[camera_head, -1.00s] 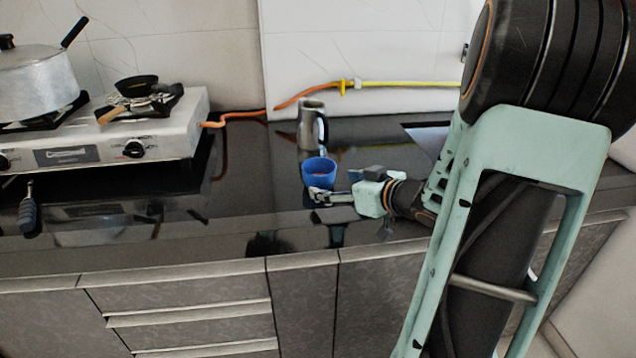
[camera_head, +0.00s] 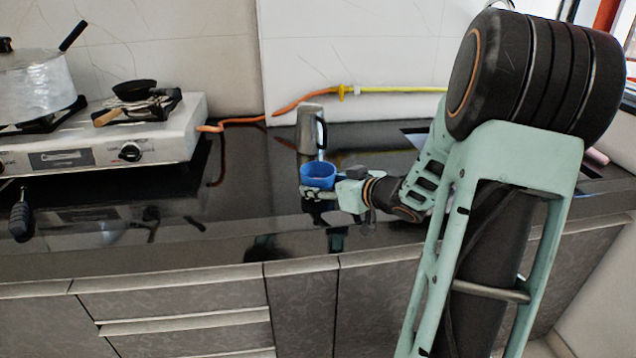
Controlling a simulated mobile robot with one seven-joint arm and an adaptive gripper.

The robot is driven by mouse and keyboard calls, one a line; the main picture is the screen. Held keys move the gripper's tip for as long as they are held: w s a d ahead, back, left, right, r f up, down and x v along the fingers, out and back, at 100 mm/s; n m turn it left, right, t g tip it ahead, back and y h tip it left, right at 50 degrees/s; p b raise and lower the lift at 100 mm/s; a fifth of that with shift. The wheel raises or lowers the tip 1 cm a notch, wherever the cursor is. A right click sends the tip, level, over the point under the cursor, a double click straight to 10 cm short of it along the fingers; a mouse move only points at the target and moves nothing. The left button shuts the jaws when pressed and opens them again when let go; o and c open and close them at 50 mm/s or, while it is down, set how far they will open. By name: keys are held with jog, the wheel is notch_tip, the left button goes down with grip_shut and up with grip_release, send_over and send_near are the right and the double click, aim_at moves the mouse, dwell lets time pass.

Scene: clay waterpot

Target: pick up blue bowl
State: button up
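The blue bowl (camera_head: 317,178) stands on the dark glossy counter, just in front of a grey metal jug. My gripper (camera_head: 322,184) reaches it from the right, low over the counter. One finger runs along the near lower side of the bowl, overlapping it in the picture. The other finger is mostly hidden at the bowl's right and far side. I cannot tell whether the fingers press on the bowl. No clear gap shows between bowl and counter.
The grey jug (camera_head: 309,131) with a dark handle stands close behind the bowl. A white gas stove (camera_head: 100,145) with a pot (camera_head: 35,88) and small black pan (camera_head: 134,88) is at left. A dark-handled tool (camera_head: 21,219) lies front left. The counter between is clear.

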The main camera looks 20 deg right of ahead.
aim_at(323, 172)
jog(key=c, duration=0.6)
jog(key=shift+r, duration=0.15)
jog(key=shift+r+p, duration=0.5)
notch_tip(323, 172, up, 2)
jog(key=shift+r+p, duration=0.2)
jog(key=shift+p, duration=0.65)
jog(key=shift+s+a+r+p, duration=0.7)
jog(key=shift+s+r+p, duration=0.35)
jog(key=shift+s+r, duration=0.85)
jog(key=shift+s+a+r+p, duration=0.65)
jog(key=shift+s+r+p, duration=0.5)
jog(key=shift+s, duration=1.4)
jog(key=shift+s+a+r+p, duration=0.85)
jog(key=shift+s+r, duration=0.8)
jog(key=shift+s, duration=0.6)
jog(key=shift+d, duration=0.15)
